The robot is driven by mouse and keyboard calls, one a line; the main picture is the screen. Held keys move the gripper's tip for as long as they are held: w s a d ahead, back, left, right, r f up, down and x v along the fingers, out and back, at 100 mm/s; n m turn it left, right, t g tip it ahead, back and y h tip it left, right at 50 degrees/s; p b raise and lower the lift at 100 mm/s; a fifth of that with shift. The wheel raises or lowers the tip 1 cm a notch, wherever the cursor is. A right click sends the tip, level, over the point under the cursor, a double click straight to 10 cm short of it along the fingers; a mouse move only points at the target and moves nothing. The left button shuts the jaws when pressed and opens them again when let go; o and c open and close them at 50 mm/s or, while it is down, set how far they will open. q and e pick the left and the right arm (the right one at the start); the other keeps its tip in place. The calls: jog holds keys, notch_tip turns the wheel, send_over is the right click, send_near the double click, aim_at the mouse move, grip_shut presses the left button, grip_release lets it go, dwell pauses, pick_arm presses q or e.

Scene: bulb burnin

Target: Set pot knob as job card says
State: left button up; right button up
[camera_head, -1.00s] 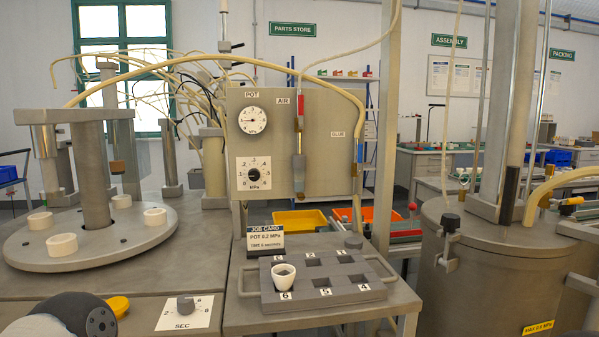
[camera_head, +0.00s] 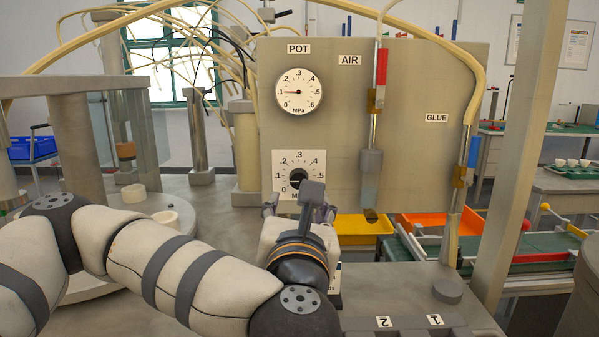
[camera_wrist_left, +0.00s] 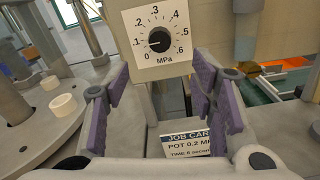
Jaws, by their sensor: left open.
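The pot knob (camera_wrist_left: 159,40) is black and round, on a white dial plate (camera_wrist_left: 136,62) marked 0 to .6 MPa. Its light pointer mark appears to point left, near .1. In the head view the knob (camera_head: 297,177) is partly hidden behind my left arm. The POT gauge (camera_head: 299,93) above it has its needle near .1. My left gripper (camera_wrist_left: 164,92) is open and empty, with its purple-padded fingers apart, below and short of the knob. The job card (camera_wrist_left: 188,143) reads POT 0.2 MPa, partly covered by a finger. My right gripper is not in view.
A grey panel (camera_head: 405,160) carries the gauge and dial, with an AIR tube and a GLUE tube at its right. A round plate with white rings (camera_head: 134,193) lies to the left. Yellow (camera_head: 352,224) and orange bins stand behind. A numbered tray (camera_head: 405,325) is at the lower right.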

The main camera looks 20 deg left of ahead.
aim_at(299, 179)
pick_arm(q)
jog(key=b+x, duration=0.1)
jog(key=x, duration=0.9)
jog(key=shift+r, duration=0.2)
jog(key=shift+w+a, duration=0.1)
jog(key=shift+w, duration=0.4)
jog(key=shift+r, duration=0.1)
jog(key=c, duration=1.1)
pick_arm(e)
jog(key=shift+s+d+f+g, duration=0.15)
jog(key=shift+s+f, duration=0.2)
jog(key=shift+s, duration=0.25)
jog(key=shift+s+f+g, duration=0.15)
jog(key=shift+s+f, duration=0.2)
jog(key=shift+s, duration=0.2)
